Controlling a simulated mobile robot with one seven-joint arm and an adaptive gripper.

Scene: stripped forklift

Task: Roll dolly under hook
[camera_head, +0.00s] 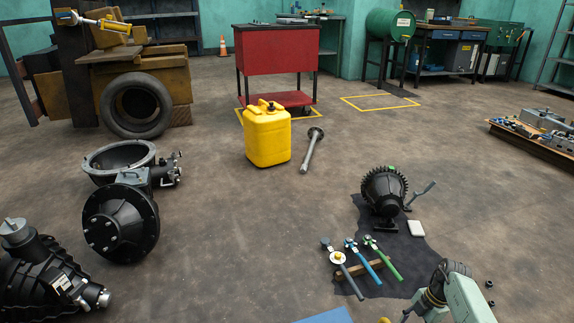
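I cannot make out a dolly or a hook for certain in the head view. A red wheeled cart (277,50) with a lower shelf stands at the back centre, beside a yellow floor marking. A blue flat edge (325,315) shows at the bottom centre, mostly cut off, and I cannot tell what it belongs to. My gripper cannot be made out in this view. A mint-green part with a dark joint (465,298) is at the bottom right, and I cannot tell what it is.
A yellow jerrycan (267,135) and a metal shaft (311,150) occupy mid-floor. Black housings (120,222) lie left, near a tyre (136,106). A dark mat (405,255) bears several tools and a gear unit (384,190).

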